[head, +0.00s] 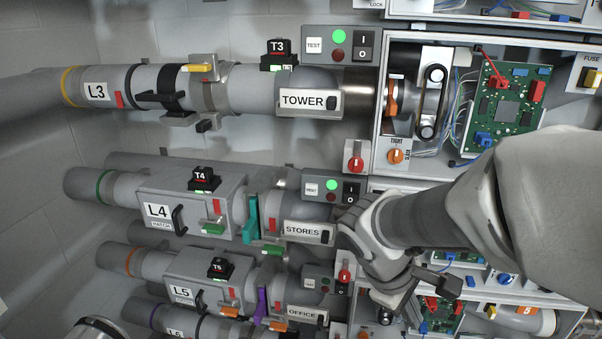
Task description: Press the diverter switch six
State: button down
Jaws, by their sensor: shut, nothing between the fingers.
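The lane marked L6 (175,332) is only partly seen at the bottom edge, cut off by the frame. No diverter switch marked six can be made out in the head view. My arm comes in from the right and bends down in front of the cabinets. Its wrist lies right of the STORES and OFFICE labels. My gripper (437,281) shows as a small dark end part below the forearm, in front of the lower cabinet. It looks shut and empty, but its fingertips are small and not clear. My arm hides part of the lower panels.
Lanes L3 (97,92), L4 (157,211) and L5 (181,292) run along the left wall. Red knobs and open cabinets with a green circuit board (510,95) stand at the right.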

jog(key=w+a+f+n+t+h+b, duration=0.1)
jog(key=w+f+n+t+h+b, duration=0.1)
jog(key=w+f+n, duration=0.45)
jog(key=w+a+f+n+t+h+b, duration=0.1)
jog(key=w+f+n+t+h+b, duration=0.2)
jog(key=f+n, duration=0.6)
jog(key=w+f+n+t+h+b, duration=0.2)
jog(key=w+f+n, duration=0.35)
jog(key=f, duration=0.35)
jog(key=s+a+f+n+t+y+b, duration=0.1)
jog(key=a+f+n+y, duration=0.1)
jog(key=f+n, duration=0.5)
jog(key=a+f+n+t+y+b, duration=0.2)
jog(key=f+n, duration=0.5)
jog(key=f, duration=0.5)
jog(key=s+a+f+n+t+y+b, duration=0.1)
jog(key=a+f+n+t+y, duration=0.1)
jog(key=f+n+y, duration=0.3)
notch_tip(320, 180, down, 4)
jog(key=a+n, duration=0.1)
jog(key=n, duration=0.1)
jog(key=shift+s+a+f+n+b, duration=0.2)
jog(key=shift+s+a+n+b, duration=0.1)
jog(key=shift+n+b, duration=0.1)
jog(key=b+x, duration=0.4)
jog(key=x, duration=1)
jog(key=shift+r+b, duration=0.15)
jog(key=shift+b, duration=0.25)
